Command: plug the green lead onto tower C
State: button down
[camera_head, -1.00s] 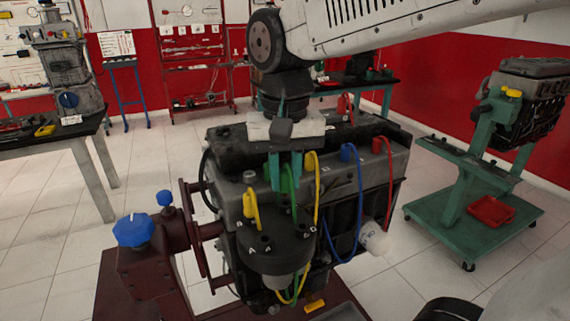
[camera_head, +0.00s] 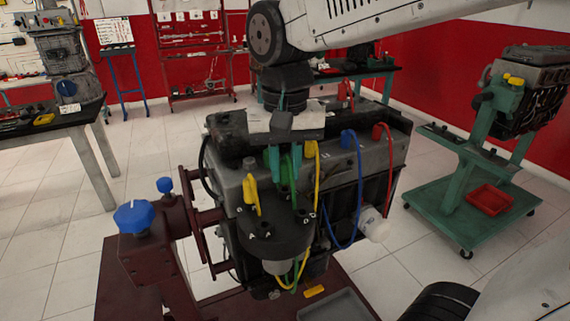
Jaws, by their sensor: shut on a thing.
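My gripper (camera_head: 281,165) has teal fingers and is shut on the green lead (camera_head: 293,195), above the back of the dark distributor cap (camera_head: 285,236). The green lead shows beside the fingers and again below the cap. The cap has lettered towers; the letters are too small to tell which is C. The lead's tip is hard to make out among the fingers and towers, so I cannot tell whether it touches a tower. A yellow lead (camera_head: 250,189) stands upright at the cap's left; another yellow lead (camera_head: 316,180) runs down its right side.
The cap is on a grey engine (camera_head: 385,148) on a dark red stand (camera_head: 130,268). A blue lead (camera_head: 359,195) and a red lead (camera_head: 391,165) loop at the right. A blue knob (camera_head: 134,217) stands at left. A green engine stand (camera_head: 470,200) is farther right.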

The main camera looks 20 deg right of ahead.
jog(key=shift+f, duration=0.85)
dwell(1.1)
jog(key=c, duration=1.2)
grip_release()
notch_tip(320, 180, up, 8)
jog(key=shift+f, duration=0.1)
jog(key=s+d+f+n, duration=0.1)
jog(key=s+d+f, duration=0.2)
jog(key=s, duration=0.3)
jog(key=s+d+f+n+t, duration=0.1)
jog(key=s+d+f+n, duration=0.1)
jog(key=s+d+f, duration=0.2)
notch_tip(320, 180, down, 2)
jog(key=shift+s+d+f, duration=0.15)
jog(key=shift+s+d, duration=0.05)
jog(key=shift+s, duration=0.95)
